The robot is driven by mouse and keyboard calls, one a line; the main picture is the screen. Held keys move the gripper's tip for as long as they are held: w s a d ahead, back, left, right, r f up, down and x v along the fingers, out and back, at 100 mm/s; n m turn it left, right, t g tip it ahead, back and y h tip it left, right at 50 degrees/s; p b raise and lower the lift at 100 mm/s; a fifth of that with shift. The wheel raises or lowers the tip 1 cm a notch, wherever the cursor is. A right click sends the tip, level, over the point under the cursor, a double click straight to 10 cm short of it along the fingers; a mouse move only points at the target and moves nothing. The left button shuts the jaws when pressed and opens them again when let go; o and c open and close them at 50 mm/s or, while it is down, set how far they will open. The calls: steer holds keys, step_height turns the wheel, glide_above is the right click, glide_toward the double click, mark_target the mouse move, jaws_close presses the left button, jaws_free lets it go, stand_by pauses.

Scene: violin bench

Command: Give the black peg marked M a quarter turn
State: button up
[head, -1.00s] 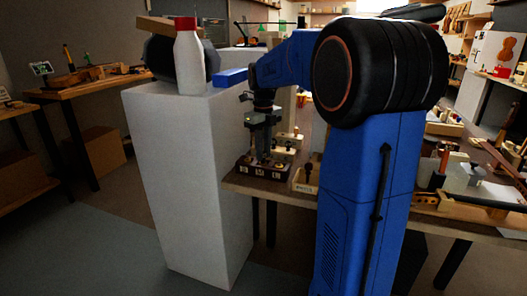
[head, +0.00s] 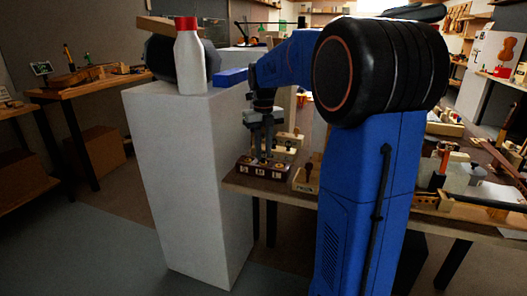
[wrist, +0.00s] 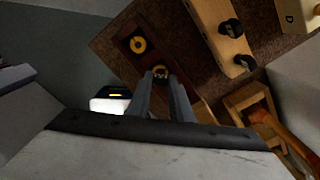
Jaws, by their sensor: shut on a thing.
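A dark reddish-brown block (head: 246,169) with pale labels on its front sits at the near left edge of the bench. It also shows in the wrist view (wrist: 118,37), with a dark peg in a gold ring (wrist: 138,44) standing free. My gripper (head: 264,152) points down over the block. In the wrist view, the fingertips of my gripper (wrist: 160,76) are shut on a black peg (wrist: 161,71) in another gold ring on the block. The fingers partly hide this peg. I cannot read its mark or the labels.
A pale wooden block (wrist: 220,40) with black knobs lies right of the dark block. A piece marked D (wrist: 294,16) is beyond it. A white pedestal (head: 185,180) with a red-capped white bottle (head: 190,62) stands close on the left.

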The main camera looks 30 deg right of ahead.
steer(key=o, duration=1)
step_height(320, 180, up, 17)
steer(key=shift+r, duration=0.2)
steer(key=shift+s, duration=0.1)
steer(key=s+a+f+n+t, duration=0.1)
steer(key=s+a+f+n, duration=0.35)
steer(key=s+n, duration=0.45)
steer(key=s+a+f+n+t, duration=0.1)
steer(key=s+a+f+n, duration=0.4)
steer(key=n, duration=0.5)
steer(key=s+a+f+n+t, duration=0.1)
steer(key=s+a+f+n, duration=0.1)
steer(key=s+f+n, duration=0.3)
steer(key=s+a+f+n+t, duration=0.1)
steer(key=s+a+f+n, duration=0.1)
steer(key=s+f+n, duration=0.3)
steer(key=s+a+f+n, duration=0.2)
steer(key=s+f+n, duration=0.3)
steer(key=n, duration=0.3)
steer(key=shift+s+a+f+t, duration=0.15)
steer(key=shift+s+f+t, duration=0.15)
steer(key=shift+s+t, duration=0.15)
